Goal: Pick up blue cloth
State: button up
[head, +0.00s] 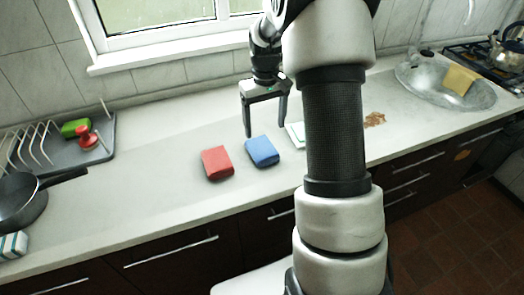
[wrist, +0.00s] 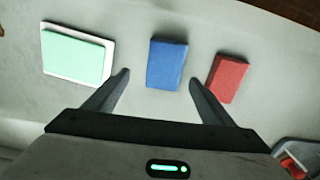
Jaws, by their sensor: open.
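The blue cloth (head: 262,152) is a folded, block-shaped piece lying on the light countertop (head: 140,205), just right of a red folded cloth (head: 217,163). My gripper (head: 265,122) is open and empty, above the counter and behind the blue cloth in the head view. In the wrist view the blue cloth (wrist: 166,64) lies ahead of my gripper (wrist: 160,82), between the lines of its two fingers. The red cloth (wrist: 227,78) lies beyond the right finger there. Nothing hides the blue cloth in either view.
A pale green and white flat item (wrist: 76,55) lies left in the wrist view, partly behind my arm in the head view. A drying rack (head: 95,145), a black pan (head: 22,200), a metal basin (head: 440,85) and a stove (head: 495,60) stand farther off.

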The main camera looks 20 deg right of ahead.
aim_at(263, 146)
jog(key=f, duration=0.7)
jog(key=shift+a+f, duration=0.35)
jog(key=shift+a, duration=0.05)
jog(key=c, duration=1.2)
jog(key=shift+o, duration=0.2)
jog(key=shift+r, duration=0.1)
notch_tip(263, 146, up, 10)
